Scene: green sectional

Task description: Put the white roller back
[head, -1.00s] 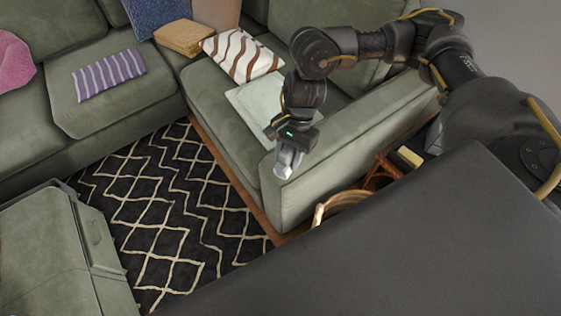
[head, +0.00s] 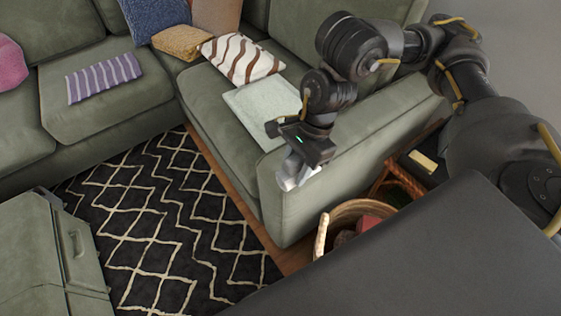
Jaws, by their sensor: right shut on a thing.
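My right gripper (head: 292,178) hangs over the front corner of the sofa's arm, left of and above the wicker basket. It is shut on a small white-grey thing at its fingertips, which I take to be the white roller (head: 297,175). Its shape is mostly hidden by the fingers. The wicker basket (head: 322,235) stands on the floor beside the sofa arm, with reddish and brown things in it. My own dark body covers part of the basket. My left gripper is out of view.
The green sectional (head: 300,205) carries a light square cushion (head: 262,110), a striped white cushion (head: 240,58) and a purple striped pillow (head: 105,78). A reddish wooden frame (head: 402,182) stands behind the basket. A green ottoman (head: 40,260) sits at left on the dark patterned rug (head: 180,225).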

